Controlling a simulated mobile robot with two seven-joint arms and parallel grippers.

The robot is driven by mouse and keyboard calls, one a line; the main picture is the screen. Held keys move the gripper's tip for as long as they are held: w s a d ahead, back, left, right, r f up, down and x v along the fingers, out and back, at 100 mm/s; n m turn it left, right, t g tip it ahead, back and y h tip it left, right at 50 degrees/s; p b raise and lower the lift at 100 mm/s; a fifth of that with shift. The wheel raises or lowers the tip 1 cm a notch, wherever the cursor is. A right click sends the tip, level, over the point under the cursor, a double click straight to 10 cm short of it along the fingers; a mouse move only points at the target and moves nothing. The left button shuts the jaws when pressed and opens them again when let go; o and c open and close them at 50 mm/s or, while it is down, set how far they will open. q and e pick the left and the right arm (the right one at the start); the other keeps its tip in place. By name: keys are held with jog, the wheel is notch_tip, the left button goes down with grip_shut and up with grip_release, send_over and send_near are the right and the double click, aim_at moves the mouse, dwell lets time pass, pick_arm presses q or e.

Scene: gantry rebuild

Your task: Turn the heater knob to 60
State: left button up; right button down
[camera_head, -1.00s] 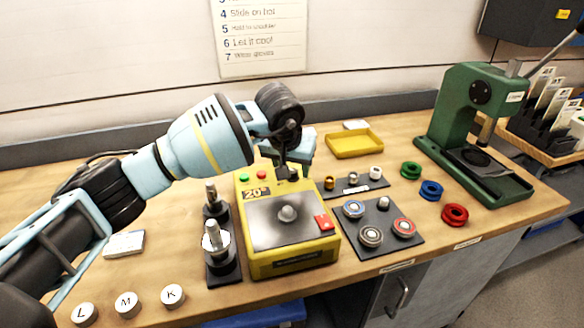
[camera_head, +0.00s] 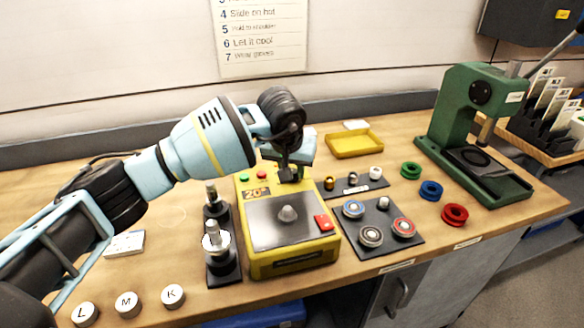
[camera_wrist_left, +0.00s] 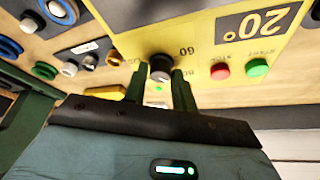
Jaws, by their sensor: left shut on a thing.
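The yellow heater (camera_head: 253,255) stands at the bench's front with a dark top plate, a green and a red button and a display (camera_head: 257,194) reading 20°. In the left wrist view the black heater knob (camera_wrist_left: 160,67) is on the yellow panel, with an upside-down 60 mark (camera_wrist_left: 186,51) beside it. My left gripper (camera_head: 288,175) reaches down at the panel's back right corner. In the left wrist view its two green-tinted fingers (camera_wrist_left: 160,76) are shut on the knob, one each side. The knob's pointer is not clear. My right gripper is not in view.
Two posts (camera_head: 217,240) stand close left of the heater. A black mat (camera_head: 375,243) with several bearings lies to the right, and a yellow tray (camera_head: 354,144) behind. A green press (camera_head: 455,110) stands far right. Round markers (camera_head: 127,305) lie front left.

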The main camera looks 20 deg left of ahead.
pick_arm(q)
jog(key=shift+r, duration=0.1)
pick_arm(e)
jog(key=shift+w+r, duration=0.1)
pick_arm(q)
jog(key=n+y+p, duration=0.1)
jog(key=n, duration=0.2)
jog(key=shift+d, duration=0.1)
jog(key=n, duration=0.2)
jog(key=n+g+y, duration=0.1)
jog(key=n, duration=0.1)
jog(key=shift+d+y, duration=0.1)
jog(key=shift+y, duration=0.2)
jog(key=n, duration=0.2)
jog(key=shift+w+n+g+y, duration=0.1)
jog(key=shift+n+g+y, duration=0.2)
jog(key=shift+g+y, duration=0.1)
jog(key=n+g, duration=0.1)
jog(key=n, duration=0.2)
jog(key=shift+w+n+y, duration=0.1)
jog(key=shift+n+y, duration=0.2)
jog(key=shift+f+b, duration=0.2)
jog(key=shift+b, duration=0.1)
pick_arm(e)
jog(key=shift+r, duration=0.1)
pick_arm(q)
jog(key=shift+n+g, duration=0.3)
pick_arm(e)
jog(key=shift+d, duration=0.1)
